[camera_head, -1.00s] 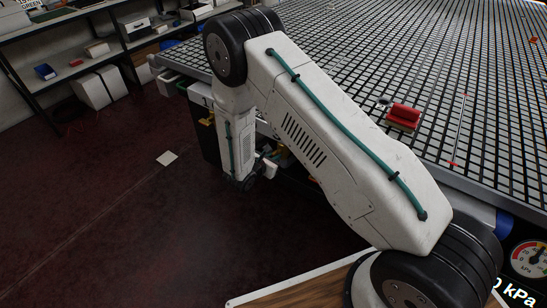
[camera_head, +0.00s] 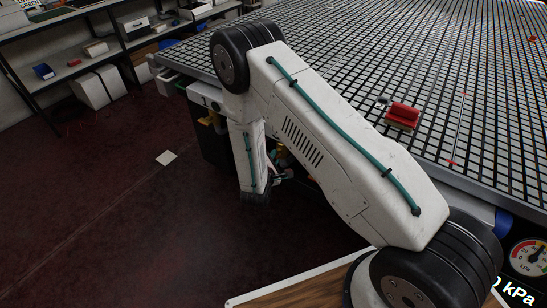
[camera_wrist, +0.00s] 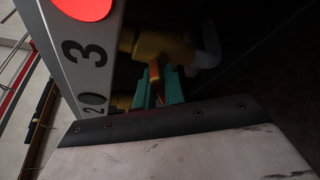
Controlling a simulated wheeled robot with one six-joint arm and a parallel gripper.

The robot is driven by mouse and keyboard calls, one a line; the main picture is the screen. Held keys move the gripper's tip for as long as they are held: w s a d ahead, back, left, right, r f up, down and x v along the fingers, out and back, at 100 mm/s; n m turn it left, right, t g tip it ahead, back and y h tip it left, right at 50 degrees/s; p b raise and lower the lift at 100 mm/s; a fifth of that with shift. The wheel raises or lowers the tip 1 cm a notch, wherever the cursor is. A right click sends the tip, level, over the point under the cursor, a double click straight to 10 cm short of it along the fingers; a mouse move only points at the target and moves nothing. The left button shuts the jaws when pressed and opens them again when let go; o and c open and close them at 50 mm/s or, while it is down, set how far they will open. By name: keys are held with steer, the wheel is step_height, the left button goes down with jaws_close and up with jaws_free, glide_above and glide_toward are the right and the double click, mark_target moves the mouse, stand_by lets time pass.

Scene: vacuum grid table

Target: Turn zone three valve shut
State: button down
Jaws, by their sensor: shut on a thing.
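In the wrist view, the zone three valve (camera_wrist: 160,45) is a brass body beside a black "3" on a pale panel. My gripper (camera_wrist: 161,77) has teal fingers closed on its red-orange handle (camera_wrist: 157,92), which shows as a thin strip between them. The handle's far end is hidden, and its angle against the pipe is hard to tell. In the head view, my arm and the table edge hide most of the gripper and the valve.
A red disc (camera_wrist: 84,6) sits on the panel above the "3". A second brass fitting (camera_wrist: 121,102) is below. The grid table (camera_head: 440,60) overhangs this area, with a red block (camera_head: 403,114) on top. A gauge (camera_head: 527,257) is at right.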

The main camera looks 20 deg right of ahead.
steer(key=m+t, duration=0.1)
steer(key=m, duration=0.3)
steer(key=m+t, duration=0.1)
steer(key=shift+s+d+f+m+t+h, duration=0.1)
steer(key=shift+s+f+m+t+h, duration=0.1)
steer(key=shift+f+m+t+h, duration=0.15)
steer(key=shift+r, duration=0.1)
stand_by(0.5)
steer(key=c, duration=1.5)
jaws_free()
steer(key=v, duration=0.8)
steer(key=shift+w, duration=0.1)
